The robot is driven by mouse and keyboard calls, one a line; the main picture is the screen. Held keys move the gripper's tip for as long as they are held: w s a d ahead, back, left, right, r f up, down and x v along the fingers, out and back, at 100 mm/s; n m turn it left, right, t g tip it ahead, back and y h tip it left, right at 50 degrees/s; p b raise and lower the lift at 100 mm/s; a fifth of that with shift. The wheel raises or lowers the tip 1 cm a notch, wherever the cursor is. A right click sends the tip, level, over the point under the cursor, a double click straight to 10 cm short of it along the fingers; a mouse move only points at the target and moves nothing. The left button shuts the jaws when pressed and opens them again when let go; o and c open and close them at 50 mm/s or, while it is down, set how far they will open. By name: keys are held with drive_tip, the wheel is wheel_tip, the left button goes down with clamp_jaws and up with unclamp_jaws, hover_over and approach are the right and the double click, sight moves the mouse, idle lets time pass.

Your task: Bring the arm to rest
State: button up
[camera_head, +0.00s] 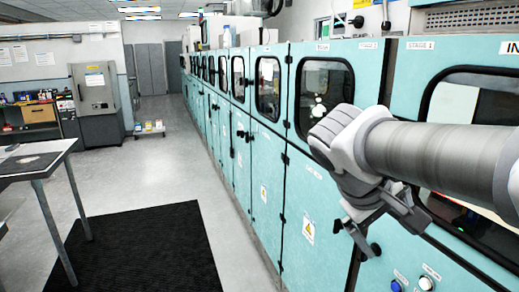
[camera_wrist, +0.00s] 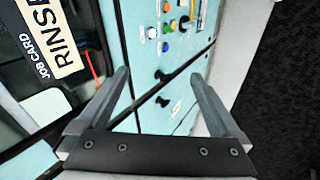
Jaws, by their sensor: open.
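My gripper (camera_head: 352,238) is at the right of the head view, at the end of my raised arm, in front of the teal cabinets (camera_head: 262,160). In the wrist view my gripper (camera_wrist: 160,80) shows two grey fingers spread wide apart with nothing between them. Beyond the fingers is a teal cabinet front with black knobs and coloured buttons (camera_wrist: 166,47). The fingers look apart from the panel, though the exact gap is hard to tell.
A RINSE job card sign (camera_wrist: 55,35) is on the machine at left. A grey table (camera_head: 40,160) stands at the left of the head view. A black mat (camera_head: 140,255) lies on the floor. The aisle floor (camera_head: 150,175) is open.

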drive_tip(key=s+a+f+m+t+y+p, duration=0.2)
drive_tip(key=s+a+y, duration=0.4)
drive_tip(key=s, duration=0.4)
drive_tip(key=shift+a+f+m+p, duration=0.5)
drive_tip(key=shift+a+f, duration=0.2)
drive_tip(key=shift+a, duration=0.1)
